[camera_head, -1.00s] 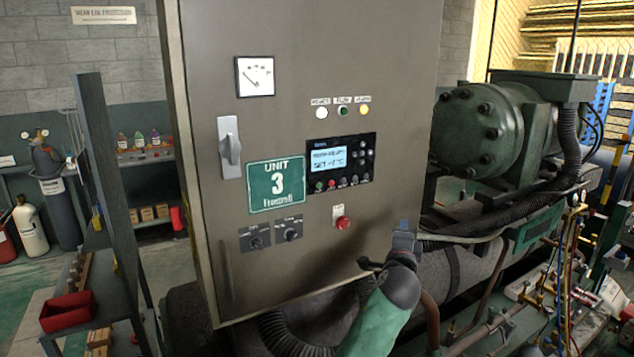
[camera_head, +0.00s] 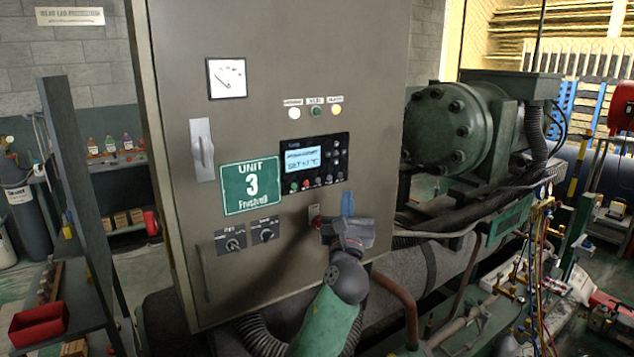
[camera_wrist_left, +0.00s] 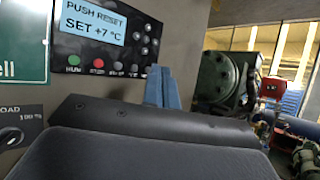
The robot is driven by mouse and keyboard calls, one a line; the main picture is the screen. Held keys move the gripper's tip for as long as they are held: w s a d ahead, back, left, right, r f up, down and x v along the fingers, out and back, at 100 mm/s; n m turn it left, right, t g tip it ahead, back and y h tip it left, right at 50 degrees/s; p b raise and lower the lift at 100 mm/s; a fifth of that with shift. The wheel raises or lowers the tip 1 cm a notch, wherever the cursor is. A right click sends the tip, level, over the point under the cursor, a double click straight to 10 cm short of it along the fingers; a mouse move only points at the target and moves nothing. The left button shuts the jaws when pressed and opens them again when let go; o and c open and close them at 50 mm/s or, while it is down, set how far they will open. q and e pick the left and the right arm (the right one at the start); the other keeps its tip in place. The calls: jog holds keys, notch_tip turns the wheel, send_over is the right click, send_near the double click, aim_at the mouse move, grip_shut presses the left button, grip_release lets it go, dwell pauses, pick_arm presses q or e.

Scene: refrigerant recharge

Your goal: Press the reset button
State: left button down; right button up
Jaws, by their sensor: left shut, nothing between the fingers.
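The grey control cabinet (camera_head: 290,75) carries a black controller (camera_head: 314,162) with a lit display and a row of small buttons. In the left wrist view the display (camera_wrist_left: 92,23) reads "PUSH RESET" and "SET +7 °C". A green button (camera_wrist_left: 74,59) is marked RUN, with a red one (camera_wrist_left: 98,63) beside it and grey ones further right. I cannot read which is the reset button. A separate red button (camera_head: 316,222) sits lower on the cabinet, partly hidden by my left gripper (camera_head: 348,203). That gripper is shut and empty, its blue fingers below and right of the controller. My right gripper is out of view.
A gauge (camera_head: 227,78), a handle (camera_head: 202,150), a green Unit 3 sign (camera_head: 251,186) and two knobs are on the cabinet. A green compressor (camera_head: 455,130) with pipes stands to the right. A shelf with a red bin (camera_head: 39,325) is at the left.

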aim_at(318, 180)
pick_arm(q)
jog(key=shift+m, duration=1.1)
